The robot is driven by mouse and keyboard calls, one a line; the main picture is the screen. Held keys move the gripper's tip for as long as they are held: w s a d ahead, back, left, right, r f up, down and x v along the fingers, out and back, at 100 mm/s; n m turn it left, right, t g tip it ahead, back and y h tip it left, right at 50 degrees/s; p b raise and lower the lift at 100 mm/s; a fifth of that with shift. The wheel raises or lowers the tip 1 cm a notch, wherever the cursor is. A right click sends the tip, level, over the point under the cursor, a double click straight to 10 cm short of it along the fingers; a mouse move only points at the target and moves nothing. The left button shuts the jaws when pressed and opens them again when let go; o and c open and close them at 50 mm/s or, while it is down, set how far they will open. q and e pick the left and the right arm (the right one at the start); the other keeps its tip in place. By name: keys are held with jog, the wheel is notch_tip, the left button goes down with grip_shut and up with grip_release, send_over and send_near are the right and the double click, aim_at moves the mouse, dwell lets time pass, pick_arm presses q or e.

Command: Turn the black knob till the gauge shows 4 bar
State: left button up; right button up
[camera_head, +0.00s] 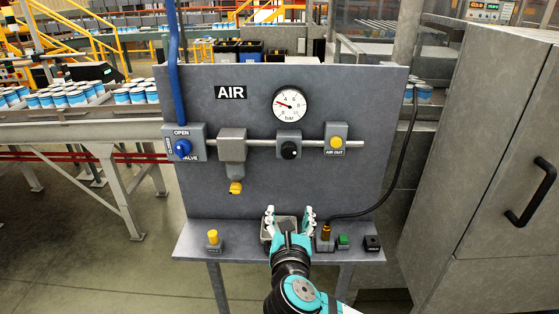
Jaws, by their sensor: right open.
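The black knob (289,150) sits on a grey regulator block on the upright panel, below the gauge. The round white gauge (291,104) has a red needle pointing left and slightly up, on the low side of the scale, below the 4 mark; the exact value is too small to read. My right gripper (290,211) is open, with its fingers pointing up, in front of the panel's lower edge and well below the knob. It is apart from the knob, and I see nothing between its fingers. My left gripper is not in view.
A blue valve handle (182,148) is left on the panel, and a yellow AIR OUT knob (337,142) right of the black knob. A grey tray (265,235) is partly hidden behind my gripper on the shelf (375,255). A black hose (399,163) hangs on the right.

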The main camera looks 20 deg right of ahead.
notch_tip(320, 180, up, 7)
jog(key=s+a+n+t, duration=0.1)
jog(key=s+n+t, duration=0.1)
jog(key=s, duration=0.1)
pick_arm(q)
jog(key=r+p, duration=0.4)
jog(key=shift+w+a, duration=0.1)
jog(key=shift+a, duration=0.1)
pick_arm(e)
send_near(289, 155)
jog(key=shift+h, duration=0.3)
jog(key=x, duration=0.9)
jog(key=shift+w+a, duration=0.1)
jog(key=shift+w, duration=0.05)
jog(key=c, duration=1.1)
